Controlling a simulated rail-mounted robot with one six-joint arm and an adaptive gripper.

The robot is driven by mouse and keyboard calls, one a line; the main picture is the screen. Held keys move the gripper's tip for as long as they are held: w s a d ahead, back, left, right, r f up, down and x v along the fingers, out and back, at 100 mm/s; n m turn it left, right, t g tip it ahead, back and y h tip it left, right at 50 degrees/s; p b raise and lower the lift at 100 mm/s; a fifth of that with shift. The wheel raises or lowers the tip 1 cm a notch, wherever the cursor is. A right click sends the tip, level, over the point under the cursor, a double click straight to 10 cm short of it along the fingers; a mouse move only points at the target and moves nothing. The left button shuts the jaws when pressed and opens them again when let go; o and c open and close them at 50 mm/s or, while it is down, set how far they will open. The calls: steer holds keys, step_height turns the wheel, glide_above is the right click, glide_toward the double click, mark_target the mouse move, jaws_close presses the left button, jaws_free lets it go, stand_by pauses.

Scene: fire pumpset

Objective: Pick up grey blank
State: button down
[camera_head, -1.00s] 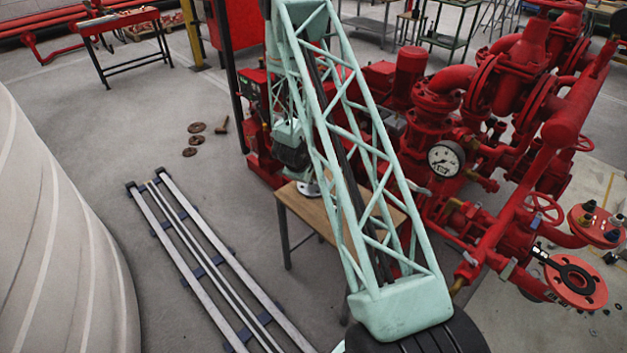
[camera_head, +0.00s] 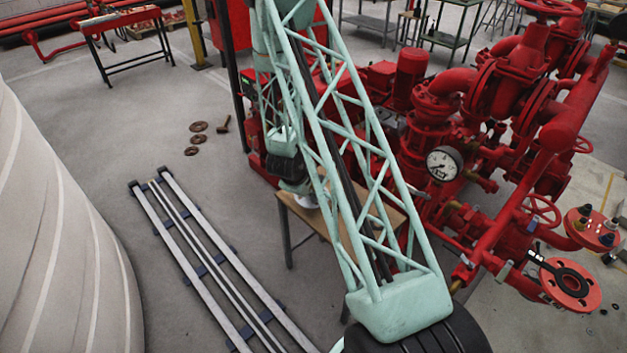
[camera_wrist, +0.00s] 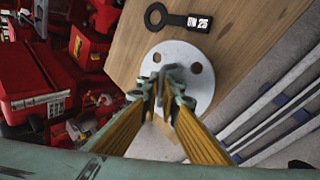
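The grey blank (camera_wrist: 197,95) is a light grey round plate with holes. In the wrist view it appears flat over the wooden table (camera_wrist: 232,60), near its edge. In the head view, the blank (camera_head: 304,199) shows partly behind my arm, on the table (camera_head: 322,222). My gripper (camera_wrist: 165,80) is over the middle of the blank, with its yellow-sided fingers pointing at it. The fingertips are close together, with a grey part at or between them. They hide the blank's centre, so I cannot tell whether they grip it.
A black spade-shaped plate marked DN 25 (camera_wrist: 172,17) lies on the table beside the blank. Red pump pipework (camera_head: 480,150) stands close on the right of the table. Metal rails (camera_head: 205,255) lie on the floor to the left. Rusty discs (camera_head: 198,127) lie farther back.

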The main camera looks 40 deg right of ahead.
mark_target(309, 206)
steer(key=shift+s+a+r+p, duration=0.15)
steer(key=shift+s+a+r, duration=0.05)
steer(key=shift+s+a, duration=1)
steer(key=shift+s+a+r+p, duration=0.15)
steer(key=shift+s+a, duration=0.9)
steer(key=shift+a, duration=0.2)
steer(key=shift+r, duration=0.1)
steer(key=shift+w+a+r, duration=0.1)
steer(key=shift+w+r, duration=0.25)
steer(key=shift+r, duration=0.05)
steer(key=w+a+r+m+g+p, duration=0.15)
steer(key=w+a+r+p, duration=0.25)
steer(key=a+r, duration=0.45)
steer(key=w+a+r+m+g+p, duration=0.1)
steer(key=w+a+r+m+p, duration=0.2)
steer(key=a+r, duration=0.55)
steer(key=w+a+r+p, duration=0.1)
steer(key=a+r, duration=0.3)
steer(key=a, duration=1.1)
steer(key=shift+h+p, duration=0.3)
steer(key=shift+p, duration=0.55)
steer(key=shift+w+d+r+m, duration=0.1)
steer(key=shift+w+d+m, duration=0.05)
steer(key=shift+m, duration=0.1)
